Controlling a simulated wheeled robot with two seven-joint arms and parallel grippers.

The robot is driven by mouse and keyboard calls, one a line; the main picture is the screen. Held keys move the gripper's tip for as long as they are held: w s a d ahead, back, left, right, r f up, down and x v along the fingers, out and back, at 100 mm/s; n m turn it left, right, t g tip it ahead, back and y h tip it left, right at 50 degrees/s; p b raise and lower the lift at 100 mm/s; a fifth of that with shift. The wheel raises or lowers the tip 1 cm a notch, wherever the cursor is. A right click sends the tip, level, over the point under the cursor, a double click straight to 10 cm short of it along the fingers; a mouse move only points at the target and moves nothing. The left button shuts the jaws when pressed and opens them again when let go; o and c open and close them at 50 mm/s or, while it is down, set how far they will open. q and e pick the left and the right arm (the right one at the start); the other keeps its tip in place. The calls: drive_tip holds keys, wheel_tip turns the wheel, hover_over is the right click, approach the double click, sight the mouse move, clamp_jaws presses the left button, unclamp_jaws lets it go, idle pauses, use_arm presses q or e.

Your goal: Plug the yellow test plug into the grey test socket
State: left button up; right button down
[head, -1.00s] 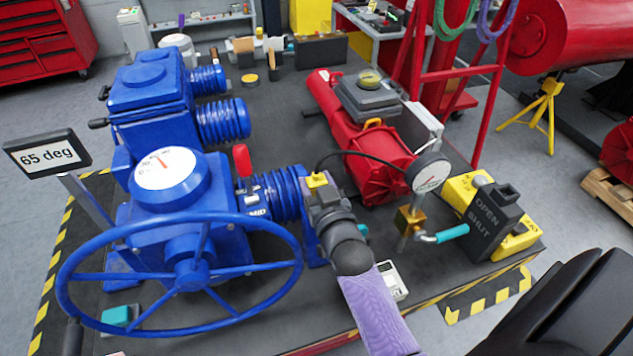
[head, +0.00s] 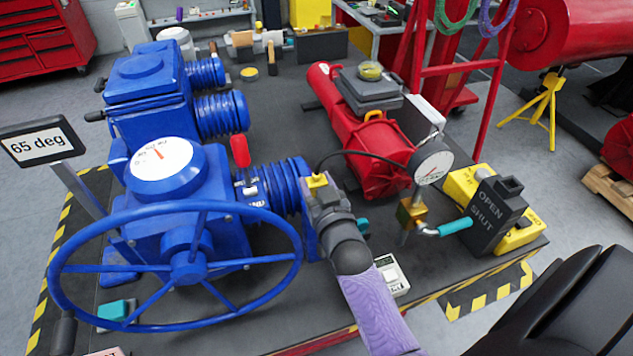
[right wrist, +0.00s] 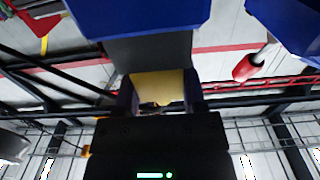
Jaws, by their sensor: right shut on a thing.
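My right gripper (head: 322,188) is shut on the yellow test plug (head: 317,181), at the right end of the blue actuator's ribbed housing. In the right wrist view the plug (right wrist: 157,87) sits between the two dark fingers (right wrist: 158,98). A dark grey block (right wrist: 150,52), which looks like the grey test socket, lies directly beyond the plug under a blue body (right wrist: 140,16). Plug and block meet in the picture; I cannot tell whether the plug is in or only in front of it. The socket is not clear in the head view. My left gripper is out of view.
The blue handwheel (head: 178,268) stands left of my right gripper. A red actuator (head: 370,140), a pressure gauge (head: 432,163) and a black OPEN/SHUT block (head: 490,215) stand to its right. A red-tipped lever (head: 240,151) rises nearby.

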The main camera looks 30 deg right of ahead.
drive_tip(key=shift+c, duration=0.4)
unclamp_jaws()
drive_tip(key=shift+f, duration=0.1)
drive_tip(key=v, duration=1)
drive_tip(key=shift+p, duration=0.3)
